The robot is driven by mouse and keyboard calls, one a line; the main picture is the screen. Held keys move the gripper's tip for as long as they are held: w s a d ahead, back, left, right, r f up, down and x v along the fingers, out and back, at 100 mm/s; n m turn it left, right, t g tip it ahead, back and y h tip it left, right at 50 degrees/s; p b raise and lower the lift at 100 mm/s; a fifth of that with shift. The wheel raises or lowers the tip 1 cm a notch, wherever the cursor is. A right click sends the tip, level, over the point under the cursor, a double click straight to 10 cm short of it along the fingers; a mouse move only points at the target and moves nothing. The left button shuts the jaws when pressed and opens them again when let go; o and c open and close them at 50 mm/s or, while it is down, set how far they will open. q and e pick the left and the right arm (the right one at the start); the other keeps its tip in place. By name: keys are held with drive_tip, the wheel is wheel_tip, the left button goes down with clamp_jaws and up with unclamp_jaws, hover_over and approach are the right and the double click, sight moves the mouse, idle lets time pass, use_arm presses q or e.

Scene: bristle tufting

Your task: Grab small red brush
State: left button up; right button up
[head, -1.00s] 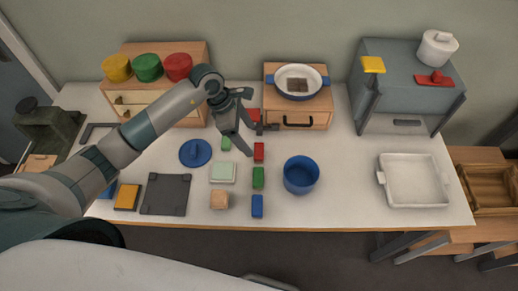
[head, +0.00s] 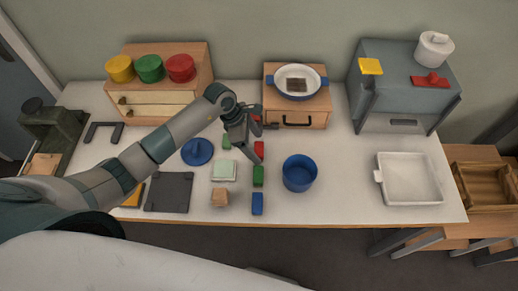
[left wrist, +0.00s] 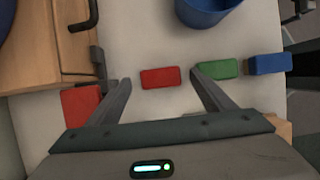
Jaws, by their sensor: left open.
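A small red block-like piece (head: 259,149), which appears to be the small red brush, lies on the white table at the top of a short column of blocks. It also shows in the left wrist view (left wrist: 160,77), between and slightly beyond my fingertips. My left gripper (head: 254,143) is open and empty, with one finger on each side of this piece; the wrist view shows the jaws (left wrist: 161,82) apart. I cannot tell the height gap. A larger red piece (left wrist: 80,104) lies outside the left finger in the wrist view, partly hidden. My right gripper is not in view.
A green block (head: 258,176) and a blue block (head: 257,204) continue the column. A blue bowl (head: 299,173) stands to the right. A wooden drawer box (head: 297,112) carrying a pan stands behind. The table between bowl and white tray (head: 407,181) is clear.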

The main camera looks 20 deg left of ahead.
sight(259, 149)
use_arm(q)
drive_tip(key=shift+p+x, duration=0.5)
drive_tip(key=shift+x, duration=1.1)
drive_tip(key=shift+d+r, duration=0.1)
drive_tip(key=shift+c, duration=0.3)
drive_tip(key=c, duration=1.1)
